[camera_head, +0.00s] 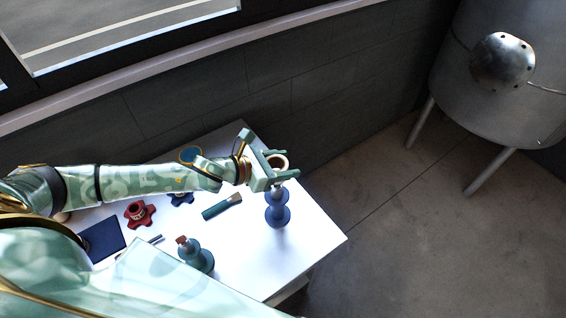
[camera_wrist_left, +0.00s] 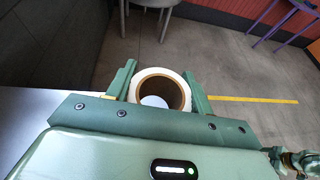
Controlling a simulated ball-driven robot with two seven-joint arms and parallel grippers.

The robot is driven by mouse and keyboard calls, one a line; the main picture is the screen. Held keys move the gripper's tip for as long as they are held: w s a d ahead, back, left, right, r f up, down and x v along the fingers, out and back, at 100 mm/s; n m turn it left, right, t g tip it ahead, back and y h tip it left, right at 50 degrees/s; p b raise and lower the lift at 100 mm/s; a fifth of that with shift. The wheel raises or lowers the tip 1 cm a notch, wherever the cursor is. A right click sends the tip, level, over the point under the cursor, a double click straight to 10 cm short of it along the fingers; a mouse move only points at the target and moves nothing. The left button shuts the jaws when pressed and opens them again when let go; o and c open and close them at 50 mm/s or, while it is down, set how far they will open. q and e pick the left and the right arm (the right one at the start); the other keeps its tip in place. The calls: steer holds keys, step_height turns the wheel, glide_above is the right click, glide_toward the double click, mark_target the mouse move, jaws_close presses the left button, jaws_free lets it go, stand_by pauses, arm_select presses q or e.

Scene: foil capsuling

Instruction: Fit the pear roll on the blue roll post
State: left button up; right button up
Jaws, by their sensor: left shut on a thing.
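The pear roll (camera_head: 281,161) is a pale ring with a brown inner core. My left gripper (camera_head: 284,164) is shut on it, and in the left wrist view the roll (camera_wrist_left: 161,74) sits between both fingers (camera_wrist_left: 161,92). The blue roll post (camera_head: 277,212) stands upright near the table's right side, with flared blue sections and a greyish top. The gripper and roll are above the post in the head view, and the gripper partly covers the space between. I cannot tell whether the roll's hole lines up with the post.
The white table (camera_head: 240,262) also holds a teal bottle-like piece (camera_head: 197,258), a teal cylinder (camera_head: 222,206), a red knob (camera_head: 138,213), a blue knob (camera_head: 181,199) and a dark blue pad (camera_head: 102,240). A dark wall (camera_head: 200,105) runs behind.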

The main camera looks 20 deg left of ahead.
mark_target(282, 186)
arm_select(q)
steer(key=shift+f+b, duration=3.65)
steer(key=shift+f, duration=1.15)
steer(key=o, duration=1.1)
steer(key=shift+c, duration=0.2)
steer(key=shift+s, duration=0.1)
steer(key=v, duration=1.6)
steer(key=shift+r, duration=0.2)
steer(key=shift+f, duration=0.1)
